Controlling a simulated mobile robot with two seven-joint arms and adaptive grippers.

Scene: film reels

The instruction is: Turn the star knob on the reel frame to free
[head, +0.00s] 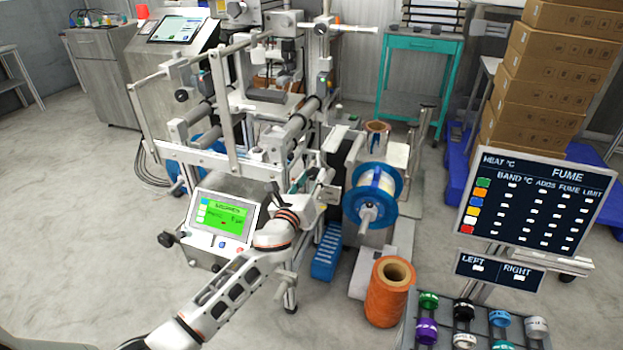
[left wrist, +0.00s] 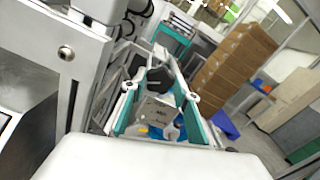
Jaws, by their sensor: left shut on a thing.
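My left arm reaches in from the lower left in the head view, and my left gripper (head: 312,184) is at the reel frame (head: 352,172), just left of the blue-flanged reel (head: 372,195). In the left wrist view my left gripper (left wrist: 161,92) has its two teal fingers on either side of a dark knob (left wrist: 156,76), shut on it. A pale plate with small dark lettering (left wrist: 155,110) shows between the fingers; I cannot read it. In the head view the gripper hides the knob, and its turned position cannot be told. My right gripper is in neither view.
A green-screen panel (head: 225,217) stands beside my left forearm. Metal rails (head: 200,155) lie behind the gripper. An orange spool (head: 389,292) stands on the floor in front right. A rack of coloured rolls (head: 480,325) and a dark board (head: 535,197) are at the right.

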